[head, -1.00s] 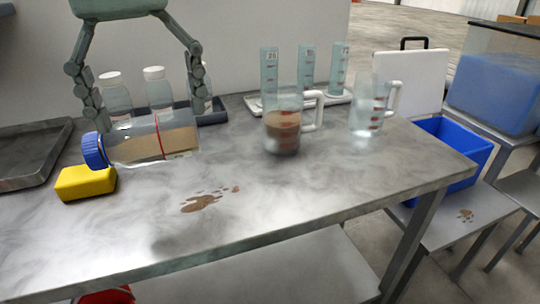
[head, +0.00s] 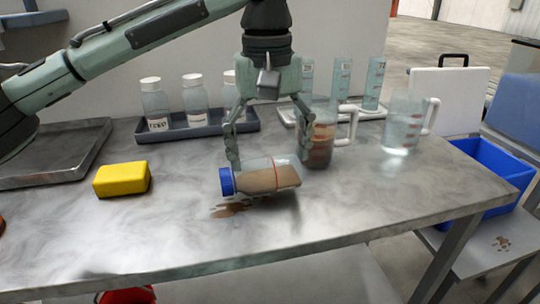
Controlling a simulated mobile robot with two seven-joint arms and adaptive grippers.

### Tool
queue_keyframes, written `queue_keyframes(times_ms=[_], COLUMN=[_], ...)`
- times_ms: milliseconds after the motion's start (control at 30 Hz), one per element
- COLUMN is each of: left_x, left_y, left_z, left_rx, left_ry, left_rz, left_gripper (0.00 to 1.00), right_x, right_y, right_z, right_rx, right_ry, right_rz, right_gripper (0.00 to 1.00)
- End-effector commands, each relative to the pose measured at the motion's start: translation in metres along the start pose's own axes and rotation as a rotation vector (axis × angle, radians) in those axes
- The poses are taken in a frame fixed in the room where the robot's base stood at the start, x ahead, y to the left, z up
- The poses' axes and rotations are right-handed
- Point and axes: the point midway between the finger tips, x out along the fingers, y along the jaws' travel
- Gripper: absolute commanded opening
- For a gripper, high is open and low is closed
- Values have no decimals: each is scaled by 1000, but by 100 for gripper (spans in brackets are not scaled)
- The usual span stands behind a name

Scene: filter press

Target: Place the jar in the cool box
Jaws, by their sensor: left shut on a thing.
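The cool box (head: 470,168) is blue with a raised white lid (head: 448,100), standing open on a lower bench at the right. Its inside is partly hidden by the table. My right gripper is not in view.
A measuring jug (head: 319,150) with brown liquid stands close right of the jar, and a clear jug (head: 403,125) further right. A rack tray (head: 205,127) with white-capped bottles stands behind. A yellow sponge (head: 122,179) lies left. A brown spill (head: 230,210) marks the table (head: 330,225).

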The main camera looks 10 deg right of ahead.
Motion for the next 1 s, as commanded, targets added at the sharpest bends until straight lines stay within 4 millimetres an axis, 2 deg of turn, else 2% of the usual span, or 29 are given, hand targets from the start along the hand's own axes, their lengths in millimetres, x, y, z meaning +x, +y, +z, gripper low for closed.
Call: queue_keyframes(times_ms=[100,433,467,600,1000], left_x=[9,10,11,11,9], left_y=[0,0,0,0,0], left_z=[0,0,0,0,0], left_rx=[0,0,0,0,0], left_ry=[0,-1,-1,0,1], left_rz=[1,1,1,1,1], left_gripper=[45,45,84,100,100], right_x=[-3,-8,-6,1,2], right_y=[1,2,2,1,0], right_z=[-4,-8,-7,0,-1], right_rx=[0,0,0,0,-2], right_ry=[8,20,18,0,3], right_rz=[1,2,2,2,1], right_gripper=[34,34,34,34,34])
